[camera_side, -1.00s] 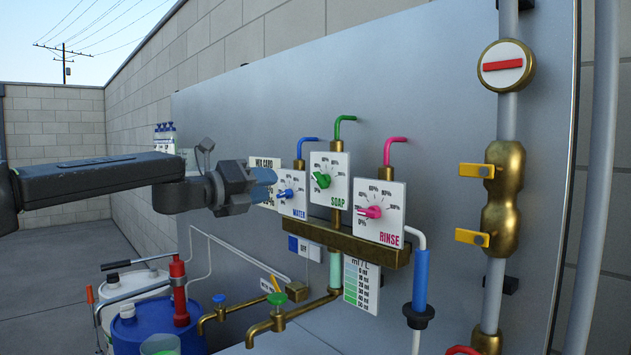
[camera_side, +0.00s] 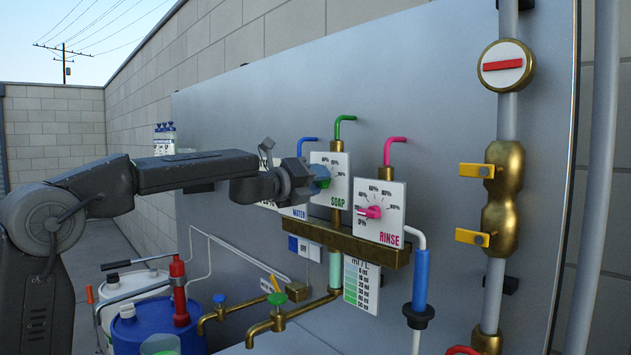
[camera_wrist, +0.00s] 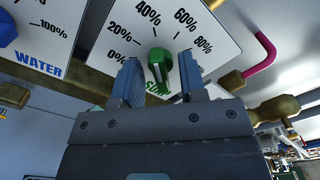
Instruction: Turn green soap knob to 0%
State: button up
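The green soap knob (camera_wrist: 159,66) sits on the white SOAP dial (camera_wrist: 212,38), whose marks run from 0% to 80% and beyond. The SOAP dial also shows in the side view (camera_side: 342,184), where my gripper mostly hides the knob. My gripper (camera_wrist: 160,62) is open, with one blue finger on each side of the knob. A gap shows between the knob and each finger in the wrist view. The knob's long axis is roughly upright in that view, towards the 40%–60% side; its exact pointer reading is unclear. In the side view, my gripper (camera_side: 319,178) is at the SOAP dial.
The WATER dial (camera_side: 299,212) is just left, partly behind my gripper. The RINSE dial (camera_side: 393,197) with its pink knob (camera_side: 372,212) is to the right. A brass manifold (camera_side: 350,243) runs below the dials. Coloured hooked tubes rise above them.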

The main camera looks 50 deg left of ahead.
jog(key=shift+c, duration=0.4)
jog(key=c, duration=0.6)
jog(key=shift+n, duration=0.3)
jog(key=shift+f+n, duration=0.15)
jog(key=shift+n, duration=7.45)
